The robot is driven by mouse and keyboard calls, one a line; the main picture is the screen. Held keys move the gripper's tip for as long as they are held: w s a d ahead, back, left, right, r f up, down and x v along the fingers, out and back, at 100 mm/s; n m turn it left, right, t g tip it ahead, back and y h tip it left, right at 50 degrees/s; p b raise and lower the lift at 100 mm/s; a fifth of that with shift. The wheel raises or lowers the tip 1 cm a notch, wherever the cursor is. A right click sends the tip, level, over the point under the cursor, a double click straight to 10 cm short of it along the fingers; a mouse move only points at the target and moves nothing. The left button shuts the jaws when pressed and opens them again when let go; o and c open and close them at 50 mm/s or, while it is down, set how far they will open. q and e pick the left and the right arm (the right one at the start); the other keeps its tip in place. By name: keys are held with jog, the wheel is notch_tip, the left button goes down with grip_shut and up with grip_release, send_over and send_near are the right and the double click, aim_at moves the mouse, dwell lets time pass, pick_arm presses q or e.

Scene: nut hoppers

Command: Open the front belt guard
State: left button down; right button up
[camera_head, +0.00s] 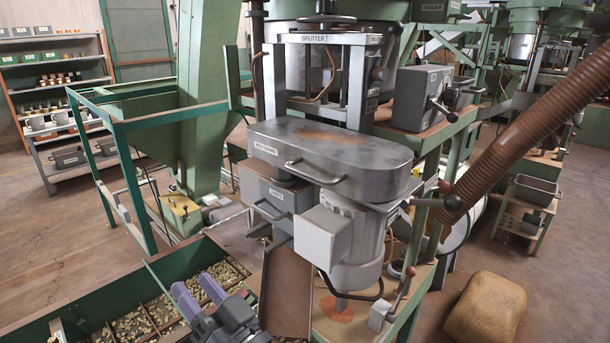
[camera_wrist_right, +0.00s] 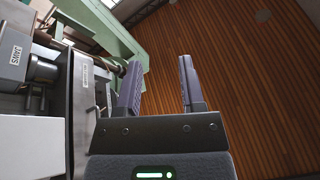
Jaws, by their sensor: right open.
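The front belt guard (camera_head: 335,140) is a long grey cover with rounded ends and a worn, rusty patch on top. It lies level across the machine below the splitter and looks closed. A bar handle (camera_head: 313,174) runs along its front side. My right gripper (camera_head: 195,285) is low in front of the machine, over the nut trough, left of and below the guard. It is open, with its two purple fingers apart and nothing between them. The open fingers also show in the right wrist view (camera_wrist_right: 160,65), beside grey metal machine parts. My left gripper is out of view.
A grey motor (camera_head: 355,235) with a white box hangs under the guard. A brown chute board (camera_head: 286,290) stands right of my gripper. The green trough (camera_head: 65,300) holds nuts. A brown hose (camera_head: 530,130) slants in from the right. Floor is free at left.

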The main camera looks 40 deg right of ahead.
jog(key=d+r+m+h, duration=0.5)
jog(key=d+m+h, duration=0.4)
jog(key=m+h, duration=0.6)
jog(key=m+g+h, duration=0.8)
jog(key=g, duration=0.1)
send_near(305, 175)
jog(key=x, duration=1)
jog(key=shift+w+d+f+p, duration=0.1)
jog(key=shift+w+d+p, duration=0.1)
jog(key=shift+d+p, duration=0.1)
jog(key=shift+a, duration=0.1)
grip_shut()
